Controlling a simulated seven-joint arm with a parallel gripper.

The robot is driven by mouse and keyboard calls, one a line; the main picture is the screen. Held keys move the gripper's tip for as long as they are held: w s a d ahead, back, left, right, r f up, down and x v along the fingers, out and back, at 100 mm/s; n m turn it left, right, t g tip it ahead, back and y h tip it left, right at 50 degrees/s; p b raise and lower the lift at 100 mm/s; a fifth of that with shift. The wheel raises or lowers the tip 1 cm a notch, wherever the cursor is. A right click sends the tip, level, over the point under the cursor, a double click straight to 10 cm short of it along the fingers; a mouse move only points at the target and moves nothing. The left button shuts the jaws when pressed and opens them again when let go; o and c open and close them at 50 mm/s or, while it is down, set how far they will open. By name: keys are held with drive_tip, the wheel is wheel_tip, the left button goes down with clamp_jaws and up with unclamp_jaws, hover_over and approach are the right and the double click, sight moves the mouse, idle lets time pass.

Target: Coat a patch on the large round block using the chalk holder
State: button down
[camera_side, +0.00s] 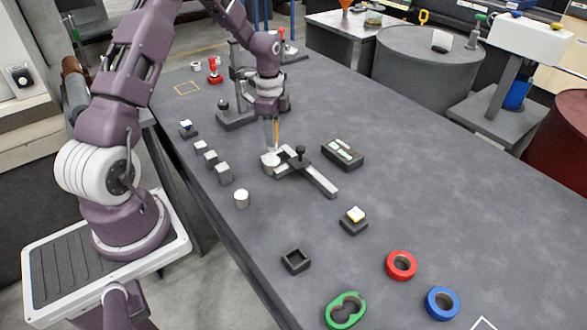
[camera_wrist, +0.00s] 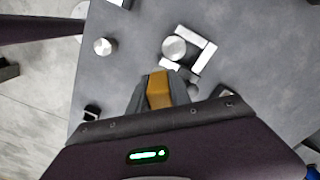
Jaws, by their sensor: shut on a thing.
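My gripper (camera_side: 271,132) is shut on an orange-yellow stick, which I take for the chalk holder (camera_side: 276,131). In the wrist view the holder (camera_wrist: 159,90) sits between the dark fingers (camera_wrist: 160,95). A pale round block (camera_side: 269,163), apparently the large one, sits at the jaw of a clamp (camera_side: 318,180) just below my gripper. In the wrist view the block (camera_wrist: 174,48) lies just beyond the holder's end. I cannot tell whether the holder touches it. No coated patch can be made out. A second pale round block (camera_side: 242,198) stands free, nearer the table edge.
Several grey blocks (camera_side: 223,174) line the left table edge. A dark tray (camera_side: 342,154) with pale pieces lies right of the clamp. A dark stand (camera_side: 236,115) rises behind my gripper. Red (camera_side: 401,265), blue (camera_side: 442,303) and green (camera_side: 346,310) rings lie in front. The table's right side is clear.

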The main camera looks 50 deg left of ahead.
drive_tip(key=shift+n, duration=0.5)
drive_tip(key=shift+s+a+f, duration=0.1)
drive_tip(key=shift+a+f, duration=0.55)
drive_tip(key=shift+f, duration=0.4)
drive_tip(key=shift+s+a+f, duration=0.1)
drive_tip(key=shift+a+f, duration=0.55)
drive_tip(key=shift+f, duration=0.4)
drive_tip(key=shift+a+f, duration=0.65)
drive_tip(key=shift+f, duration=0.4)
drive_tip(key=shift+w+f, duration=0.45)
drive_tip(key=shift+f, duration=0.2)
drive_tip(key=shift+w+f, duration=0.1)
drive_tip(key=shift+w, duration=1.35)
drive_tip(key=shift+s, duration=1.95)
wheel_tip(320, 180, up, 8)
